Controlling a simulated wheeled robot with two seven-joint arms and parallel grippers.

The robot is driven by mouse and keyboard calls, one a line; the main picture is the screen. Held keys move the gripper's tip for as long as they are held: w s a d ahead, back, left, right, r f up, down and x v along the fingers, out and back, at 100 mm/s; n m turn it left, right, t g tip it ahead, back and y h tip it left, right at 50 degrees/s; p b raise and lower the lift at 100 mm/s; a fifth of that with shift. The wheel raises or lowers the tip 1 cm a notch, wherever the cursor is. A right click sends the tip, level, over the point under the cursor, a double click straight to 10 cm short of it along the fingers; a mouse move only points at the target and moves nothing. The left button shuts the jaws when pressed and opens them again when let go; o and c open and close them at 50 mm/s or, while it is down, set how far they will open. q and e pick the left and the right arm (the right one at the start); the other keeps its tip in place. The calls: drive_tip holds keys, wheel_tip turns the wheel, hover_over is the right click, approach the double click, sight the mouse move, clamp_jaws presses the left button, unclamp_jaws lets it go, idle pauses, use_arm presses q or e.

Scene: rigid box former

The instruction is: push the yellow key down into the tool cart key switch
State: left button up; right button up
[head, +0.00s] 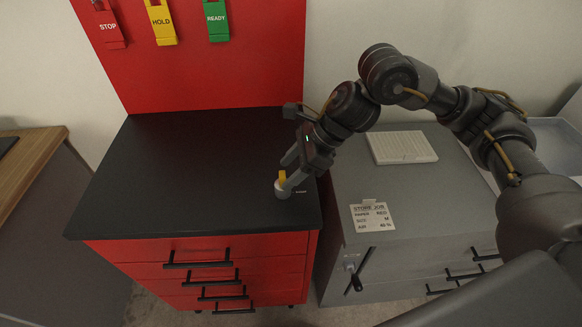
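The yellow key (282,177) stands upright at the right front of the tool cart's black top. Its lower end meets the small grey round key switch (282,193); how deep it sits in the switch is too small to tell. My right gripper (288,171) reaches down from the upper right, with its two fingers close around the key, and appears shut on it. The fingers hide part of the key. My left gripper is not in view.
The red tool cart (210,249) has several drawers with black handles, and its black top (180,180) is otherwise clear. A red back panel (200,75) holds STOP, HOLD and READY tags. A grey cabinet (440,195) with a white pad (402,147) and label card stands right.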

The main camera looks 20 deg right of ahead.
drive_tip(key=b+v, duration=0.2)
drive_tip(key=v, duration=0.8)
drive_tip(key=shift+d+r, duration=0.25)
drive_tip(key=shift+r, duration=0.05)
drive_tip(key=shift+s, duration=0.15)
